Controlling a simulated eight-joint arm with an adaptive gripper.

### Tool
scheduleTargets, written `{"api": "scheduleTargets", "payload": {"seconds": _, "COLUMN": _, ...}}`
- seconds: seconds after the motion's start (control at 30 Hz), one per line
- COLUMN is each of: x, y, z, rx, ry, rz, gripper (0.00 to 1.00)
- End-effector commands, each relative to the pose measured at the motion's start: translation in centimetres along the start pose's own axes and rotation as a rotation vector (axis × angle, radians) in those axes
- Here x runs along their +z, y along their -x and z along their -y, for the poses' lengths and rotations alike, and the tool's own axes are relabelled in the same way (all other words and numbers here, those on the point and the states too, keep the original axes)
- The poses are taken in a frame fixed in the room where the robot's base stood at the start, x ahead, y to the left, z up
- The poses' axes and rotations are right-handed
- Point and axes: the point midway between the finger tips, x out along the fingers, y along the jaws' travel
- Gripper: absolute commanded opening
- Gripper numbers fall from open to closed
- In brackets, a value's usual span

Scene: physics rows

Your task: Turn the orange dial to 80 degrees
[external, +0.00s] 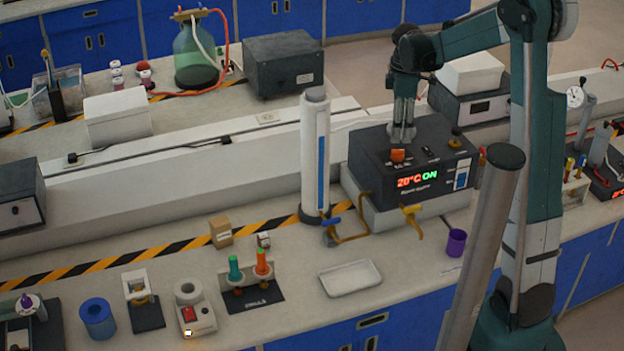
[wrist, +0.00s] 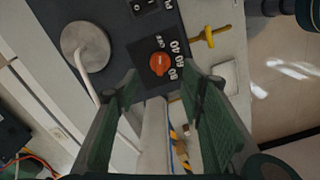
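The orange dial (external: 398,155) sits on the top of a dark box (external: 366,158) whose lit display reads 20°C ON. In the wrist view the dial (wrist: 159,64) is round, with white marks including 40, 60 and 80 beside it; its exact pointer setting is too small to read. My gripper (external: 402,137) points down over the box top, very near the dial. In the wrist view my gripper (wrist: 160,84) has its two green fingers spread apart, with nothing held between them. The dial shows just beyond the fingertips; I cannot tell the remaining height.
A black switch (external: 430,152) and a dark knob (external: 455,143) share the box top. A tall white cylinder (external: 315,150) stands left of the box. A white tray (external: 350,278) and purple cup (external: 456,242) stand on the bench.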

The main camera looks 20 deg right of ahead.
Motion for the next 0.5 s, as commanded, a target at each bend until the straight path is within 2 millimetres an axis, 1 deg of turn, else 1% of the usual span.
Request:
{"api": "scheduleTargets", "payload": {"seconds": 0.33, "x": -0.01, "y": -0.06, "z": 0.0, "rx": 0.0, "ry": 0.001, "rz": 0.0, "gripper": 0.39}}
{"api": "scheduleTargets", "payload": {"seconds": 0.5, "x": -0.02, "y": -0.56, "z": -0.02, "rx": 0.0, "ry": 0.001, "rz": 0.0, "gripper": 0.39}}
